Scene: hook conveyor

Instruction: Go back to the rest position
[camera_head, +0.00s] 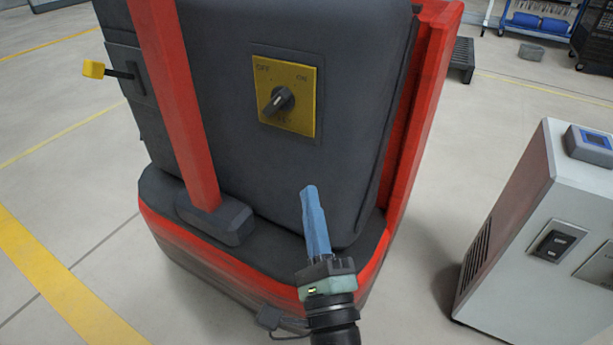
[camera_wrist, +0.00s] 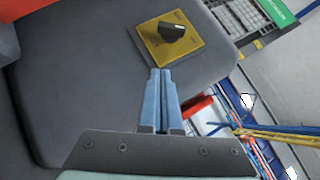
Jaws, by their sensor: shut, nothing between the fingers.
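My gripper (camera_head: 308,192) has long blue fingers and is shut with nothing between them. In the head view it points up in front of the dark grey body of a red and grey machine (camera_head: 350,60), below and to the right of a yellow switch plate (camera_head: 305,118). The plate carries a black rotary knob (camera_head: 280,100) turned at a slant, with OFF and ON marks above it. In the wrist view my gripper (camera_wrist: 160,72) shows below the yellow plate (camera_wrist: 192,55) and the knob (camera_wrist: 172,32). The fingertips appear apart from the knob.
A light grey cabinet (camera_head: 530,190) with a black switch (camera_head: 555,245) stands at the right. A red post (camera_head: 175,100) rises at the left of the machine. A yellow-tipped lever (camera_head: 94,69) sticks out at the far left. Floor between machine and cabinet is clear.

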